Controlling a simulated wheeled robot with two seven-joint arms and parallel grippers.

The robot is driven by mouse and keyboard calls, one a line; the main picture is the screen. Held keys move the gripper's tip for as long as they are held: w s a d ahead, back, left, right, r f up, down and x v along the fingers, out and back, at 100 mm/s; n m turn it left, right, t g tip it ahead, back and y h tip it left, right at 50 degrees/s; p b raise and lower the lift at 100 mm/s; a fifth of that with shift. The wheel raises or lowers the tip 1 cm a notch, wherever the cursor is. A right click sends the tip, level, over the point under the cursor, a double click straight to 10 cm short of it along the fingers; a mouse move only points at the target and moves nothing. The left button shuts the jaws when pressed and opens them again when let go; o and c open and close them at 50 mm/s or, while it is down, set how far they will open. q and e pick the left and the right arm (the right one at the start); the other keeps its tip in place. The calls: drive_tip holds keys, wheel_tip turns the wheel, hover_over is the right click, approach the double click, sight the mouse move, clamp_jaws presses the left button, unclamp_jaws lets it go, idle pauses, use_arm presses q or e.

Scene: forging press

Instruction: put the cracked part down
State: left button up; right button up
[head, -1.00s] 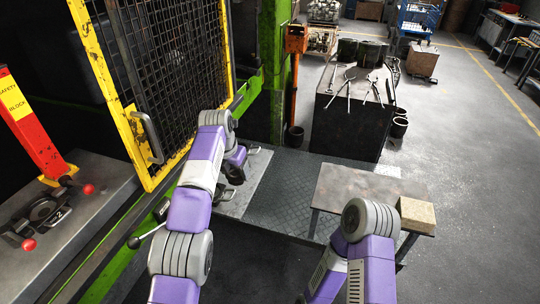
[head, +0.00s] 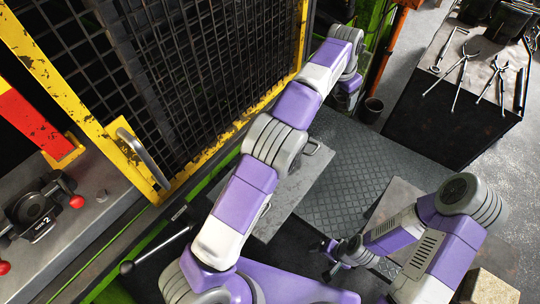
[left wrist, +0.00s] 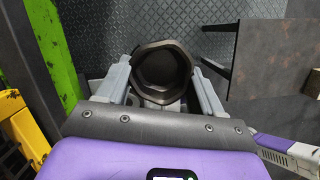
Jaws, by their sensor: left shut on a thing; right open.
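My left gripper (head: 347,92) is at the far end of my outstretched left arm, beside the press guard, and looks small and partly hidden in the head view. In the left wrist view it (left wrist: 163,88) is shut on a dark, hollow, faceted part (left wrist: 163,72), held between its two fingers above the tread-plate floor. I cannot make out a crack on the part. My right gripper (head: 333,262) is open and empty, low in the head view, near the low metal table (head: 398,194).
The yellow mesh guard (head: 150,170) stands close along my left arm. A dark bench (head: 450,115) with several tongs is at upper right. A small bucket (head: 372,109) stands near the orange post. A tan block (head: 490,288) is at lower right. The tread plate (head: 355,165) is clear.

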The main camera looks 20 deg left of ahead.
use_arm(q)
drive_tip(key=s+a+f+m+p, duration=0.1)
drive_tip(key=s+a+p, duration=0.55)
drive_tip(key=s, duration=0.35)
drive_tip(key=s+a+f+m+p, duration=0.1)
drive_tip(key=s+a+f+p, duration=0.1)
drive_tip(key=s+a+p, duration=0.7)
drive_tip(key=f+b, duration=0.2)
drive_tip(key=f, duration=0.1)
drive_tip(key=s+d+f+b, duration=0.1)
drive_tip(key=f+b, duration=0.1)
drive_tip(key=f, duration=0.1)
drive_tip(key=s+f+b, duration=0.1)
drive_tip(key=f+b, duration=0.1)
drive_tip(key=f, duration=0.1)
drive_tip(key=shift+s+d, duration=0.25)
drive_tip(key=shift+d, duration=0.1)
drive_tip(key=shift+w+f, duration=0.15)
drive_tip(key=shift+f, duration=0.35)
